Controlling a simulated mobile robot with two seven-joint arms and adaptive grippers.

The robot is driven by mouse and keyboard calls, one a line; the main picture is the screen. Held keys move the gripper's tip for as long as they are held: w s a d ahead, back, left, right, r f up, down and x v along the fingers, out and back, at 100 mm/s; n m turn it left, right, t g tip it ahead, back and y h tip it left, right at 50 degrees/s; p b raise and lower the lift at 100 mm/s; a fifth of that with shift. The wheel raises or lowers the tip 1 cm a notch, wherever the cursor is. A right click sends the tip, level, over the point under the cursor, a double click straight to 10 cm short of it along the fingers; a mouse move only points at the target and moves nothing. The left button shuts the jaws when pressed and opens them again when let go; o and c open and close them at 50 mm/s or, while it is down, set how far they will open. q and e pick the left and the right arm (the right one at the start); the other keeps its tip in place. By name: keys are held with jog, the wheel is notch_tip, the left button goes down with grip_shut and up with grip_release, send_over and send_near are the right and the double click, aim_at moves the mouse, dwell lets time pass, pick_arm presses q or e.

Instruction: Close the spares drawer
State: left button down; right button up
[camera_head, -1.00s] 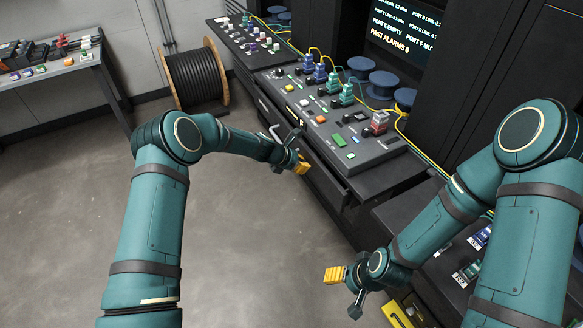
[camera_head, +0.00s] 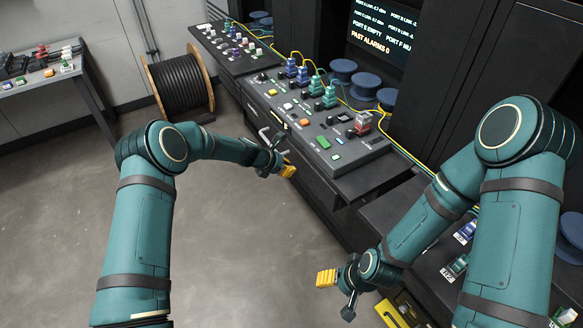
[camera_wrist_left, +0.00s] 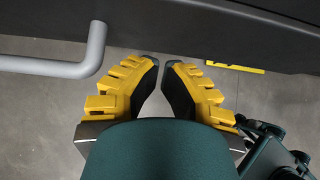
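A dark drawer front (camera_head: 312,184) runs along the side of the bench below the console. A grey bar handle shows large at the upper left of the left wrist view (camera_wrist_left: 62,66), joined to a dark panel. How far the drawer stands out cannot be told. My left gripper (camera_head: 288,171) is in front of the drawer side. In the left wrist view its yellow fingers (camera_wrist_left: 160,66) lean together with tips almost meeting, nothing between them, to the right of the handle and apart from it. My right gripper (camera_head: 326,278) hangs low over the floor; its finger gap is hidden.
The console (camera_head: 340,160) carries several connectors and buttons. A black cable reel (camera_head: 180,82) stands at the back wall, and a side table (camera_head: 45,76) at the far left. A yellow item (camera_head: 392,312) lies low near the right arm. The floor at the middle left is clear.

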pick_arm(q)
jog(key=s+a+f+p+v, duration=0.1)
jog(key=v, duration=1)
pick_arm(e)
jog(key=shift+s+a+r, duration=0.15)
jog(key=shift+s+r, duration=0.1)
jog(key=shift+r, duration=0.35)
jog(key=shift+c, duration=1.2)
pick_arm(q)
jog(key=s+f+m+g+y, duration=0.1)
jog(key=s+f+m, duration=0.2)
jog(key=s+m, duration=0.4)
jog(key=s+d+f+m+g+y, duration=0.1)
jog(key=s+f+m, duration=0.2)
jog(key=s+m, duration=0.5)
jog(key=s+f+m+g+y, duration=0.1)
jog(key=s+f+m, duration=0.2)
jog(key=s+m, duration=0.5)
jog(key=s, duration=0.9)
jog(key=shift+s+d+f+y, duration=0.2)
jog(key=shift+d+f+y, duration=0.05)
jog(key=shift+d+y, duration=0.05)
pick_arm(e)
jog(key=shift+c, duration=0.3)
